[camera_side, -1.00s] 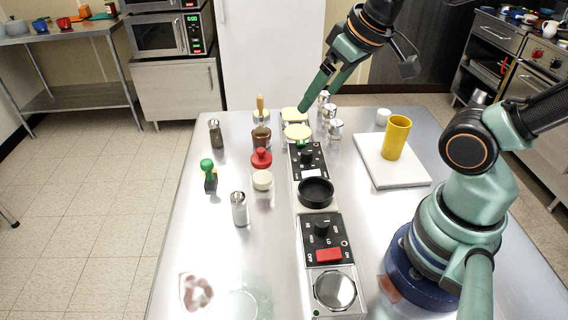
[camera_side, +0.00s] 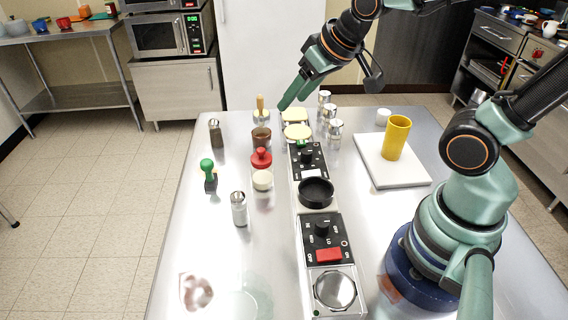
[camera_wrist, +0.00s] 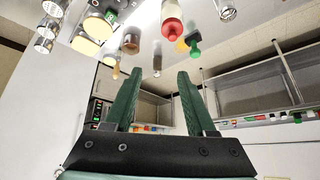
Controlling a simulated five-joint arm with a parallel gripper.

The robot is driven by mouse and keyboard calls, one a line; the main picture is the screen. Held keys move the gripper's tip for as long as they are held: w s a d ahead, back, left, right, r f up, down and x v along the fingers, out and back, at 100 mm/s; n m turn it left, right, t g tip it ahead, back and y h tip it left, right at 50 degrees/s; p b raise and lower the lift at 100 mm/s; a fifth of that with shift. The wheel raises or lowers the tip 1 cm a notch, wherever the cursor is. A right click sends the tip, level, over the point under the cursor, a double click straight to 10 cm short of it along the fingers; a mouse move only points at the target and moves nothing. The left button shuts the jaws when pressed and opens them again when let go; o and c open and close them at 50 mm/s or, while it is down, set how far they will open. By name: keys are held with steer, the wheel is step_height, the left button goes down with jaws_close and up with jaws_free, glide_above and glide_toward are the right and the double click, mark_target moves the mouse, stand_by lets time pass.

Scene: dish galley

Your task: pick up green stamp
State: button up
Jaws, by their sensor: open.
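The green stamp (camera_side: 208,174) stands upright on the left part of the metal table, with a green knob handle and a dark base. It also shows in the wrist view (camera_wrist: 195,48), near the top, right of the red stamp. My gripper (camera_side: 284,106) is above the far part of the table, to the right of and beyond the green stamp, well apart from it. In the wrist view my gripper (camera_wrist: 158,78) shows two green fingers spread apart with nothing between them.
A red stamp (camera_side: 261,158) and a cream round piece (camera_side: 263,180) stand right of the green stamp. Shakers (camera_side: 240,208) (camera_side: 216,134) stand near it. A brown jar (camera_side: 261,138) and yellow-topped jars (camera_side: 298,132) are below my gripper. A yellow cup (camera_side: 396,138) stands on a white board (camera_side: 391,176).

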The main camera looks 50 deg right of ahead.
mark_target(211, 165)
steer(key=w+a+f, duration=0.1)
steer(key=w+f, duration=0.1)
steer(key=w+a+f+t, duration=0.1)
steer(key=w+f, duration=0.1)
steer(key=w, duration=0.1)
steer(key=w+a+f+m+t, duration=0.1)
steer(key=w+a+f, duration=0.1)
steer(key=f, duration=0.1)
steer(key=shift+w+y, duration=0.4)
steer(key=shift+w+a+f+m+t+y, duration=0.35)
steer(key=shift+w+a+f+t, duration=0.25)
steer(key=shift+w+a+f, duration=1.05)
steer(key=shift+w+a+f+m+t+y, duration=0.3)
steer(key=shift+w+a+f+t, duration=0.6)
steer(key=shift+f, duration=1.5)
steer(key=shift+w+a+f+m+t+y, duration=0.3)
steer(key=shift+w+a+f, duration=0.75)
steer(key=shift+w+f, duration=0.75)
steer(key=shift+s+f, duration=0.2)
steer(key=shift+s, duration=0.05)
steer(key=shift+c, duration=0.3)
jaws_close()
